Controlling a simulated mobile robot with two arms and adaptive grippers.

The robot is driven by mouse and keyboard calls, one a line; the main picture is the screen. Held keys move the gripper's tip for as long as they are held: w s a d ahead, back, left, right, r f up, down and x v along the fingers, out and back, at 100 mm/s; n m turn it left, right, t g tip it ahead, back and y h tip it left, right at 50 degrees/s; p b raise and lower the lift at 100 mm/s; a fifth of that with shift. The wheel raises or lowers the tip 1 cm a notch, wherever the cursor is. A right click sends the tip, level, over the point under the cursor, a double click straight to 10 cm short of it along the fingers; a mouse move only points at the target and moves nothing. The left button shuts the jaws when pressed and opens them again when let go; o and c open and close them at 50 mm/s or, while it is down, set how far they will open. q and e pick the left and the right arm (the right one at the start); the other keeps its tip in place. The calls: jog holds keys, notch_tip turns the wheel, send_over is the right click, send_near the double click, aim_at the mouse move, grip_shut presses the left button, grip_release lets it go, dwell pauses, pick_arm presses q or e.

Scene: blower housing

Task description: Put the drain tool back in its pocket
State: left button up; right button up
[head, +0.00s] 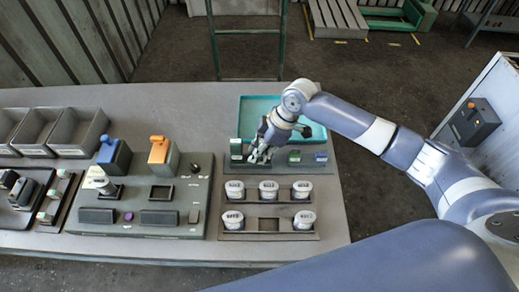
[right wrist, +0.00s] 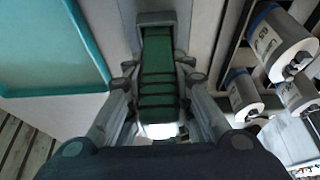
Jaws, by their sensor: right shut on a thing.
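My right gripper (head: 257,153) is low over the dark rack just in front of the teal tray. In the right wrist view its fingers (right wrist: 158,75) are closed on both sides of a green piece with dark bands (right wrist: 157,72), which I take for the drain tool. A grey part is at its far end and a bright white part at its near end. In the head view the fingers mostly hide it, and I cannot tell whether it sits in a pocket. My left gripper is not in view.
A green block (head: 236,148) stands left of the gripper, and small blocks (head: 294,157) sit right of it. White labelled cups (head: 268,190) stand in two racks in front. The teal tray (head: 284,103) is behind. A fixture panel (head: 185,215) with orange and blue-topped parts is left.

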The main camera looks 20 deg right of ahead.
jog(key=o, duration=1)
jog(key=shift+c, duration=0.2)
jog(key=v, duration=1.2)
jog(key=shift+s+f, duration=0.1)
jog(key=shift+s, duration=0.05)
